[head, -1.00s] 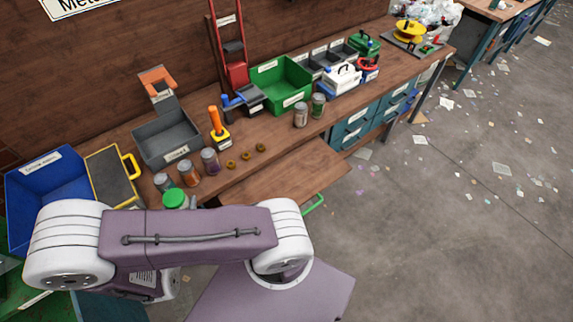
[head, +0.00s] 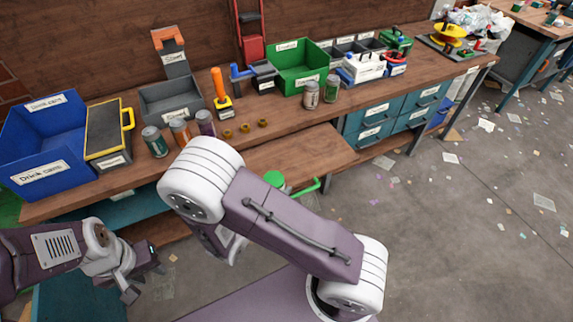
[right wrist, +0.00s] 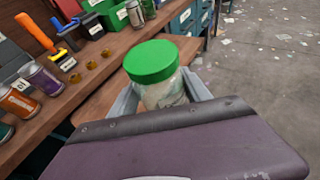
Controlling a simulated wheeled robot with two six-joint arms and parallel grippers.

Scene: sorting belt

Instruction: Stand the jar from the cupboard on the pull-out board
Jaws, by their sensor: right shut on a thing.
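The jar, clear with a green lid, is held upright in my right gripper (right wrist: 158,95) in the right wrist view. Its lid (right wrist: 151,61) and part of its glass body show between the two grey fingers. In the head view only the green lid (head: 273,179) shows, at the front edge of the pull-out board (head: 298,152); my right arm hides the rest. The wooden board sticks out from under the bench top and is bare where it shows. It also shows in the right wrist view (right wrist: 98,108), behind the jar. My left gripper (head: 147,278) is open and empty at the lower left.
A green handle (head: 317,185) juts from the board's front. Blue drawers (head: 375,112) lie right; open floor is in front.

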